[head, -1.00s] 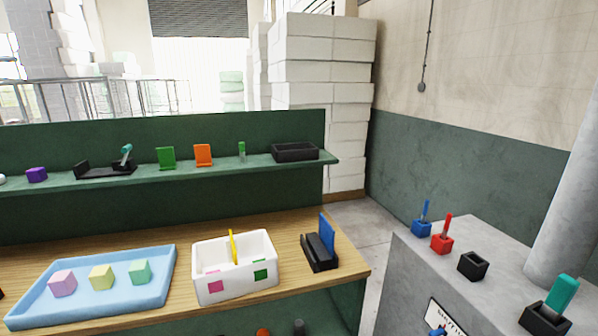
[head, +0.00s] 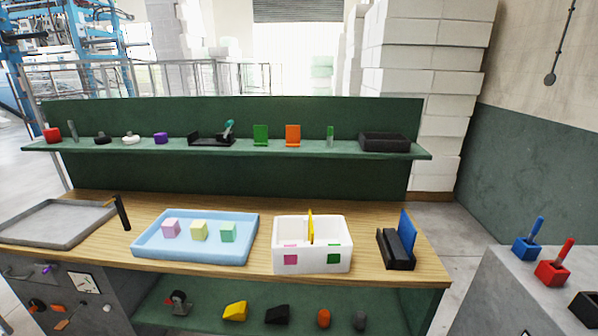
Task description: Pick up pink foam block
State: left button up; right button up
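The pink foam block (head: 171,229) is a small pale pink cube. It sits at the left in a light blue tray (head: 190,256) on the wooden workbench. A pale yellow block (head: 199,231) and a mint green block (head: 229,232) stand to its right in the same tray, with gaps between them. To the right of the tray is a white box (head: 312,262) with a yellow divider (head: 310,226) and a pink and a green square on its front. Neither of my grippers is in view.
A black holder with a blue plate (head: 407,232) stands at the right. A green shelf (head: 240,150) with small items runs behind. A grey counter (head: 505,300) is at lower right.

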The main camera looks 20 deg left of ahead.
aim_at(171, 229)
jog(key=u, duration=1.7)
jog(key=i+j+z, duration=0.2)
jog(key=j+z, duration=0.25)
jog(key=i+j+z, duration=0.1)
jog(key=j+z, duration=0.3)
jog(key=j, duration=0.3)
jog(key=j+z, duration=0.45)
jog(key=j, duration=0.15)
jog(key=j+z, duration=0.45)
jog(key=j, duration=0.2)
jog(key=k+j+z, duration=0.2)
jog(key=j+z, duration=0.2)
jog(key=j, duration=0.2)
